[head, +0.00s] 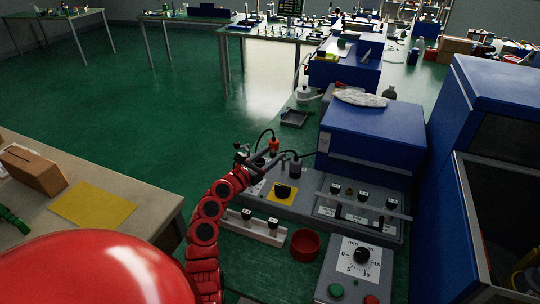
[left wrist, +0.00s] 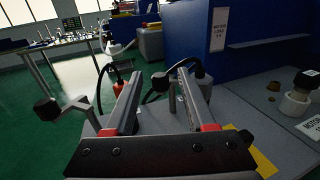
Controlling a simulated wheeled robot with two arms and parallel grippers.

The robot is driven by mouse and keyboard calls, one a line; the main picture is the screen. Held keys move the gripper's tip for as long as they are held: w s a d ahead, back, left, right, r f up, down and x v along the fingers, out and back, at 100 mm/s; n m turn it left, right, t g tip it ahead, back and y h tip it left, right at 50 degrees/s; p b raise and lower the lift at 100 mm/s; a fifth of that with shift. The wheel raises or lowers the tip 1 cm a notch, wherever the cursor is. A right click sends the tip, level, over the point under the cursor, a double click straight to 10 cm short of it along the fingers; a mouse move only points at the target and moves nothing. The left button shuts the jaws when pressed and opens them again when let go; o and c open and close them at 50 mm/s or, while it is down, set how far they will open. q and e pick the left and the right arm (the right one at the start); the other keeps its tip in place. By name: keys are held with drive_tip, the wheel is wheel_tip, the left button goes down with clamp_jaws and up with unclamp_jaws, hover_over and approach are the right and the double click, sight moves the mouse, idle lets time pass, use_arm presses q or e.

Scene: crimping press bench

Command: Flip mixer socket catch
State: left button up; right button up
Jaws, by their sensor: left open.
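My left gripper (head: 266,163) reaches over the grey panel in front of the blue machine. In the left wrist view its two fingers (left wrist: 161,75) are apart, with nothing held between them. A grey catch-like part with a black knob (left wrist: 160,82) stands beyond and between the fingertips, apparently not gripped. Another grey lever with a black knob (left wrist: 46,110) sticks out left of the fingers. An orange plug (head: 274,146) with a black cable stands just past the gripper; it also shows in the left wrist view (left wrist: 118,88). I cannot tell which part is the mixer socket catch.
The blue machine (head: 373,132) stands behind and right of the gripper. A yellow plate with a black knob (head: 283,190), a red bowl (head: 305,245) and a grey control box (head: 357,268) lie nearer. A tall blue cabinet (head: 440,190) is at right.

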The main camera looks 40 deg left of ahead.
use_arm(q)
clamp_jaws()
drive_tip(key=shift+d+f, duration=0.1)
idle(0.3)
